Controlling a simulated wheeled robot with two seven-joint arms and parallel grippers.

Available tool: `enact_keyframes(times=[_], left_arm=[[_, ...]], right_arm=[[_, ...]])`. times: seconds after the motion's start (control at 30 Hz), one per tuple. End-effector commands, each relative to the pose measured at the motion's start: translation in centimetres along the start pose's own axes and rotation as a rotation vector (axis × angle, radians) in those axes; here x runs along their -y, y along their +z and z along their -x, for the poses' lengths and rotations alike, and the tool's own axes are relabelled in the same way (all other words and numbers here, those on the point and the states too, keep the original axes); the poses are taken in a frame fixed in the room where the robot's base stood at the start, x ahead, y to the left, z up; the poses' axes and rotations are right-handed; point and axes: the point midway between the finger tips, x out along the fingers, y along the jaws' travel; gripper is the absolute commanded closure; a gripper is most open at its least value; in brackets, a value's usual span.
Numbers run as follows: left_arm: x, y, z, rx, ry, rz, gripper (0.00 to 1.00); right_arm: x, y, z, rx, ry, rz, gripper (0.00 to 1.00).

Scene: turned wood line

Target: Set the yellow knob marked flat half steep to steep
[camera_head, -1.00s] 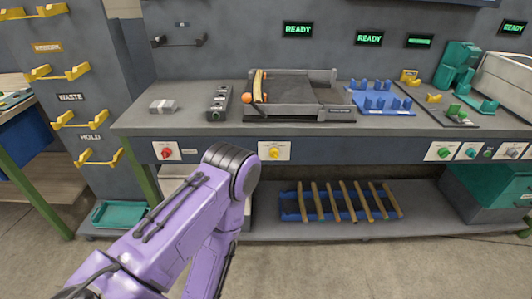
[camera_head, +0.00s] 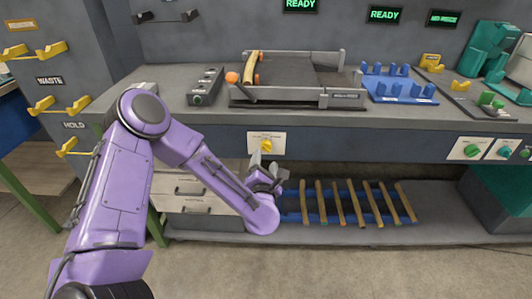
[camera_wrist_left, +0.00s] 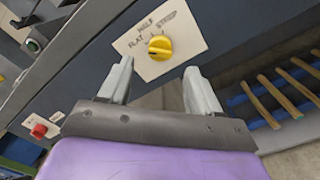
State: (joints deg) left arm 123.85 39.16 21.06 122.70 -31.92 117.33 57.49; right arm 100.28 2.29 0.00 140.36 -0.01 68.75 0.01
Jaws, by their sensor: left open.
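The yellow knob (camera_head: 266,146) sits on a pale plate on the front of the bench. In the left wrist view the knob (camera_wrist_left: 160,47) stands on its plate marked FLAT, HALF and STEEP, from left to right. I cannot tell for sure which word it points at. My left gripper (camera_head: 263,167) is just below and in front of the knob. In the left wrist view its two fingers (camera_wrist_left: 159,76) are spread and empty, with the knob beyond the gap between them, apart from both. My right gripper is not in view.
A red knob (camera_wrist_left: 38,130) is to the left on the same panel. Green knobs (camera_head: 472,150) are at the far right. Below the bench, a blue rack (camera_head: 292,205) holds several wooden sticks, and drawers (camera_head: 190,190) stand behind my arm. The panel around the yellow knob is clear.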

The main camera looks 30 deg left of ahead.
Motion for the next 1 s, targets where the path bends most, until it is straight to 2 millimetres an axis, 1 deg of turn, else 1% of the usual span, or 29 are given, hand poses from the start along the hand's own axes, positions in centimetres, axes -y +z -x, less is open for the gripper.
enact_keyframes(times=[0.03, 0.1, 0.2, 0.3, 0.43, 0.63, 0.67, 0.7, 0.77, 0.8, 0.83, 1.0], left_arm=[[-0.2, 0.0, -1.2, -0.005, 0.004, 0.001, 0.37], [-0.1, -0.1, -2.7, -0.004, 0.002, -0.002, 0.37], [-0.1, -0.1, -4.6, -0.003, 0.0, -0.003, 0.37], [0.0, -0.1, -5.9, -0.002, -0.002, -0.006, 0.37], [0.1, -0.1, -6.5, -0.002, -0.004, -0.006, 0.37], [0.1, -0.1, -6.5, -0.002, -0.005, -0.007, 0.37], [0.1, -0.1, -6.5, -0.002, -0.005, -0.007, 0.44], [0.1, -0.1, -6.5, -0.002, -0.005, -0.007, 0.57], [0.1, -0.1, -6.5, -0.002, -0.005, -0.007, 0.76], [0.1, -0.1, -6.5, -0.002, -0.005, -0.007, 0.89], [0.1, -0.1, -6.5, -0.002, -0.005, -0.007, 0.94], [0.1, -0.1, -6.5, -0.002, -0.005, -0.012, 0.93]], right_arm=[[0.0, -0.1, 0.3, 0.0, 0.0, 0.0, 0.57], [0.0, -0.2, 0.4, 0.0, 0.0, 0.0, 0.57], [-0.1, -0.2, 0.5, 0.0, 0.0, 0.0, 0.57], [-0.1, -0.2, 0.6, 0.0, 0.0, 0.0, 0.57], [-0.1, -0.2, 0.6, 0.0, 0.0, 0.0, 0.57], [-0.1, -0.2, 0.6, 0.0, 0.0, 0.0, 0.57], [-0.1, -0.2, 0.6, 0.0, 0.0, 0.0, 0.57], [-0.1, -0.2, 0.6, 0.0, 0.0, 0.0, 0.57], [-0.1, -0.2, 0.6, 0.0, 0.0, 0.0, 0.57], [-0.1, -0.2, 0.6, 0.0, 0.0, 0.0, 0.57], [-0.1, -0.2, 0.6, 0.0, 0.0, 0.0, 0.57], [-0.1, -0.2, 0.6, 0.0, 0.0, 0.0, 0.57]])
